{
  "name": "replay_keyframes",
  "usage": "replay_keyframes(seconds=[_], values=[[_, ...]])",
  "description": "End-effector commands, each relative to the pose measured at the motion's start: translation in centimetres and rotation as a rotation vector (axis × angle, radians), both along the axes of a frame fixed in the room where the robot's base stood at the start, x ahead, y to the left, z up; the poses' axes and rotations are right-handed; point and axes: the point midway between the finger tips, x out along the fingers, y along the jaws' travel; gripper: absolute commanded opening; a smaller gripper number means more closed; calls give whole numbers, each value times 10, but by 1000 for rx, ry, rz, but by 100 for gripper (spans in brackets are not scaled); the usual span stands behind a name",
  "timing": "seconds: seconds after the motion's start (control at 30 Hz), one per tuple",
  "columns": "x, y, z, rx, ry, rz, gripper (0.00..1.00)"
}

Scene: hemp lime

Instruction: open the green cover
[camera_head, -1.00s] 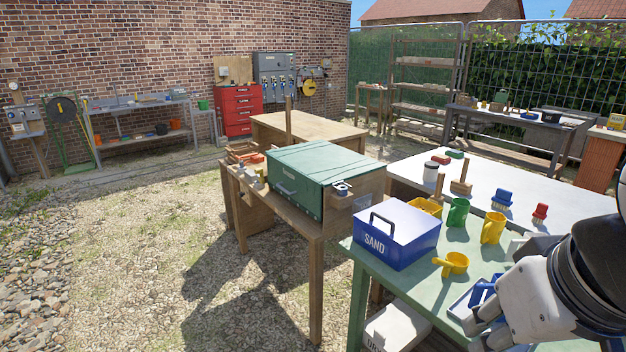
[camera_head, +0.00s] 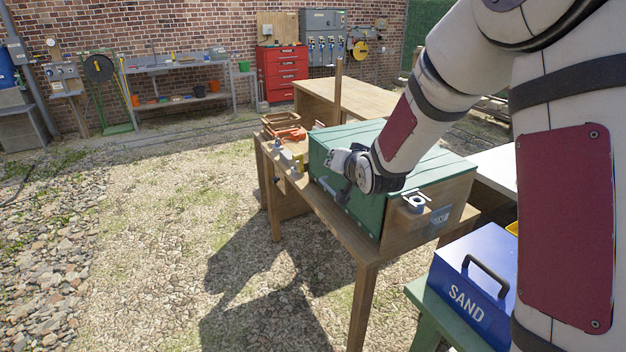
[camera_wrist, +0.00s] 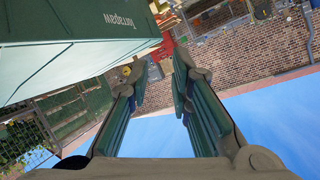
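The green cover (camera_head: 430,172) lies shut on a wooden box on the wooden table, with its green front panel (camera_head: 362,213) below it. A pale handle (camera_head: 328,186) shows on that panel, partly by my gripper. My gripper (camera_head: 337,172) is in front of the panel, near its upper left part; whether it touches cannot be told. In the wrist view, a green surface with white lettering (camera_wrist: 70,50) fills the upper left. My gripper (camera_wrist: 163,75) is open there, with a clear gap between its fingers and nothing held.
A grey latch-like fitting (camera_head: 415,200) sits on the box's right side. A blue SAND box (camera_head: 470,290) stands at lower right. Small tools and an orange item (camera_head: 290,132) lie on the table left of the box. Gravel ground in front is open.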

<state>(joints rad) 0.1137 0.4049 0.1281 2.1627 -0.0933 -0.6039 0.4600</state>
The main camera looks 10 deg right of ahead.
Motion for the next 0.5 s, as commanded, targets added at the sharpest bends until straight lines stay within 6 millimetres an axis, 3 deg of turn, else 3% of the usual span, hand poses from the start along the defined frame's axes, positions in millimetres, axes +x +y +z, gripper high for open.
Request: replay_keyframes(seconds=[0.03, 0.2, 0.37, 0.5], values=[[16, 0, -25, 39, -28, -8, 20], [54, 1, -80, 181, -168, -36, 20], [70, -2, -135, 324, -300, -67, 20], [68, -7, -180, 439, -410, -99, 20]])
